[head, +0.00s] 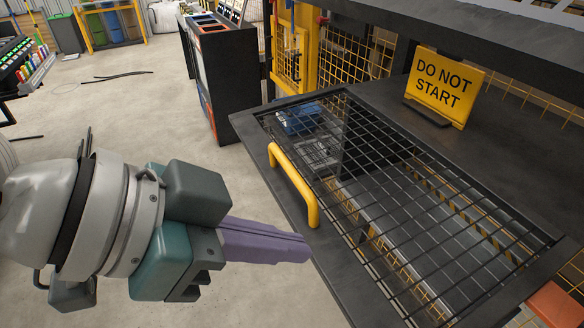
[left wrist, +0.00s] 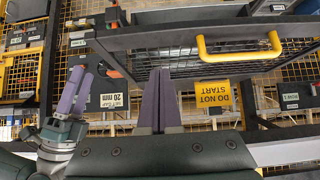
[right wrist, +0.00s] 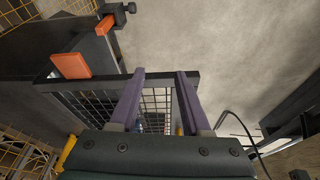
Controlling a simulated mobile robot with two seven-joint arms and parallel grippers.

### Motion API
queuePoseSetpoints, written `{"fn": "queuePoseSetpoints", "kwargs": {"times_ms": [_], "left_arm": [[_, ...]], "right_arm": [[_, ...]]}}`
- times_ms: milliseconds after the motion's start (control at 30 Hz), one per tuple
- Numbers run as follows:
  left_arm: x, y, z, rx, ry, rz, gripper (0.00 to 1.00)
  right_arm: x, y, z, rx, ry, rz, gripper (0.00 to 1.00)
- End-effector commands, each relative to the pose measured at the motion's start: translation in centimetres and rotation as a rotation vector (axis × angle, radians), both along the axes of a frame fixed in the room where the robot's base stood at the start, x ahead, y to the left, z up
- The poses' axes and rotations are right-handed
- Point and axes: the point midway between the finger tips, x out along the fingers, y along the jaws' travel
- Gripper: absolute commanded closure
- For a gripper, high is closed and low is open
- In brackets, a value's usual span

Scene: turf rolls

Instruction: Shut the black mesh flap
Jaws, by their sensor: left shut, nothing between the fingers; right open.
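The black mesh flap (head: 345,115) is a dark-framed wire grid that juts out from the machine, with its yellow handle (head: 296,185) on the near side. Through the mesh I see grey and yellow-edged parts below. In the left wrist view the handle (left wrist: 238,46) is above and right of my left fingers. My left gripper (head: 306,249) is shut and empty; its purple fingertips overlap the flap's near frame below the handle, and contact cannot be told. My right gripper (right wrist: 160,74) is open and empty, with part of the flap's frame (right wrist: 60,84) behind its fingers.
A yellow DO NOT START sign (head: 442,85) stands on the dark ledge behind the flap. An orange block (head: 556,306) is at the bottom right. A dark cabinet (head: 232,85) stands beyond the flap's far left end. The concrete floor (head: 130,115) to the left is mostly clear.

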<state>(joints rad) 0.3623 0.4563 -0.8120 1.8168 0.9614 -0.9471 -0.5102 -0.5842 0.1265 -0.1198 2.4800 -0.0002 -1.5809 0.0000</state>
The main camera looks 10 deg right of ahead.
Motion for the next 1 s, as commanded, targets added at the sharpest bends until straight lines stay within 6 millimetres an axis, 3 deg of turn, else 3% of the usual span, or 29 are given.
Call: {"fn": "queuePoseSetpoints", "kwargs": {"times_ms": [233,500,1000], "left_arm": [[1.2,-3.8,-3.3,-0.001,0.001,0.0,1.0],[1.2,-3.8,-6.8,0.001,0.001,0.001,1.0],[1.2,-3.9,-7.4,-0.001,-0.001,0.001,1.0]], "right_arm": [[0.0,0.0,0.1,0.0,0.0,0.0,0.53],[0.1,0.1,-0.2,0.006,-0.002,-0.003,0.53],[0.2,0.2,-0.3,0.009,-0.005,-0.005,0.53]]}}
